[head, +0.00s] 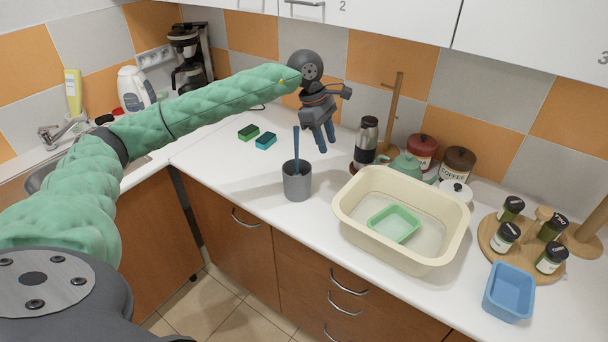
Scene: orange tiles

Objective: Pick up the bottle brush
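A dark blue handle (296,143), which looks like the bottle brush, stands upright in a grey cup (297,185) on the white counter. Its lower end is hidden inside the cup. My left gripper (326,145) hangs over the counter, a little to the right of the handle and behind it, with its fingers pointing down. The fingers look apart with nothing between them. The gripper appears clear of the handle. My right gripper is not in view.
A cream basin (345,205) holding a green tub (394,223) stands right of the cup. Behind are a dark grinder (366,142), a wooden stand (393,110) and a teapot (406,166). Green (248,132) and teal (265,141) sponges lie left. The counter's front edge is close to the cup.

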